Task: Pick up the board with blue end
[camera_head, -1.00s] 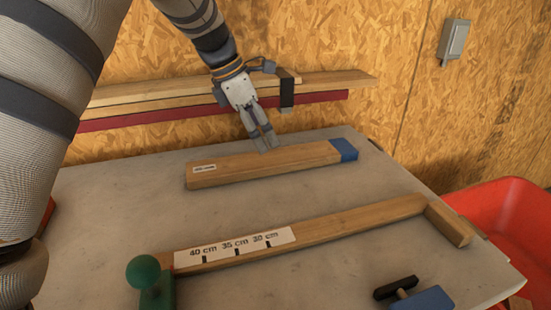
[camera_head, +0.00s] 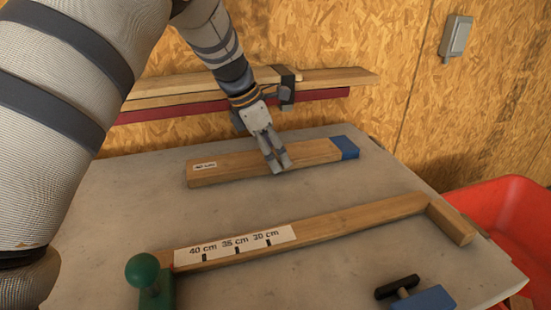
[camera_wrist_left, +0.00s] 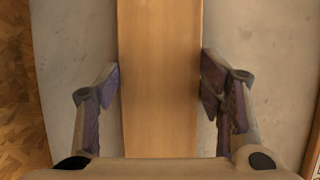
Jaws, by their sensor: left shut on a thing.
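The board with the blue end (camera_head: 225,167) lies flat on the grey table, with a small white label at its left end and a blue right end (camera_head: 344,147). My left gripper (camera_head: 278,163) is at the board's middle, shut on it. In the left wrist view the plain wood of the board (camera_wrist_left: 160,40) runs between the two fingers of my left gripper (camera_wrist_left: 160,88), one on each long side. The board looks to be resting on the table. My right gripper is not in view.
A measuring stop (camera_head: 340,223) marked in cm lies across the table (camera_head: 120,215) in front. It has a green knob (camera_head: 143,270) at its left. A blue clamp-like piece (camera_head: 428,299) is front right. A red bin (camera_head: 505,215) stands right. Boards on a wall rack (camera_head: 330,78) are behind.

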